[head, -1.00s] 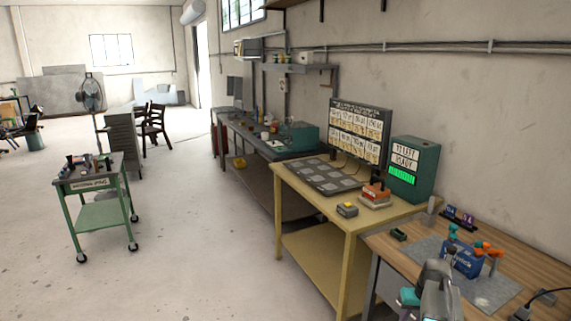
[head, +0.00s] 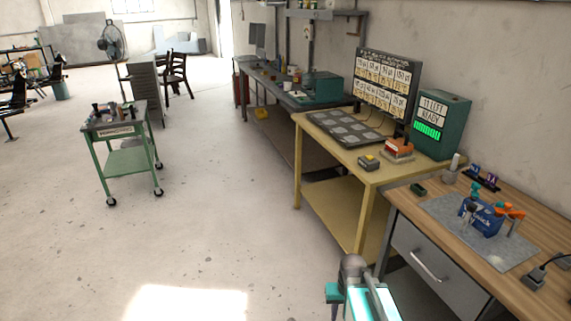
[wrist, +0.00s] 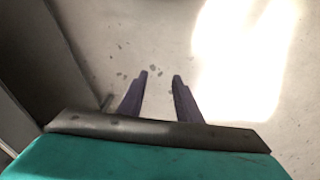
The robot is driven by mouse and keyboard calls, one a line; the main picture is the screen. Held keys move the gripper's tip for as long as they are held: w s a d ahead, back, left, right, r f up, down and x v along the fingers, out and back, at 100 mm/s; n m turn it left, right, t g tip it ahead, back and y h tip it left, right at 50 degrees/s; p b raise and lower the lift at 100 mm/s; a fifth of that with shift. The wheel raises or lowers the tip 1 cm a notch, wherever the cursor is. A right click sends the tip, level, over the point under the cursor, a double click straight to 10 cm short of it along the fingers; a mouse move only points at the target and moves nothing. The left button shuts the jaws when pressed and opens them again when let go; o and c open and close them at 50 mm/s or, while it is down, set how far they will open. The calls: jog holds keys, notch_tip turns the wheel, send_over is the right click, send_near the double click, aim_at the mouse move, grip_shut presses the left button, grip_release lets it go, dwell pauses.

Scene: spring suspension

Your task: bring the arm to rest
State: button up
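In the wrist view the two dark fingers of my gripper (wrist: 160,77) stand apart with nothing between them. Bare concrete floor shows beyond and between the fingertips. In the head view my arm shows at the bottom edge, in front of the desk's drawer side. The gripper's fingers cannot be made out in the head view.
The wooden desk (head: 540,200) at right bears a grey mat (head: 500,258) with a blue container (head: 481,217). A yellow table (head: 385,172) with a display board and a green box stands behind it. A green cart (head: 125,160) stands at left. The floor between is clear.

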jog(key=s+a+f+g+b, duration=0.1)
jog(key=s+f+g+b, duration=0.4)
jog(key=s+f, duration=2.2)
jog(key=f+b, duration=0.2)
jog(key=b, duration=0.3)
jog(key=shift+a+g, duration=0.3)
jog(key=shift+g, duration=0.1)
jog(key=shift+r, duration=0.1)
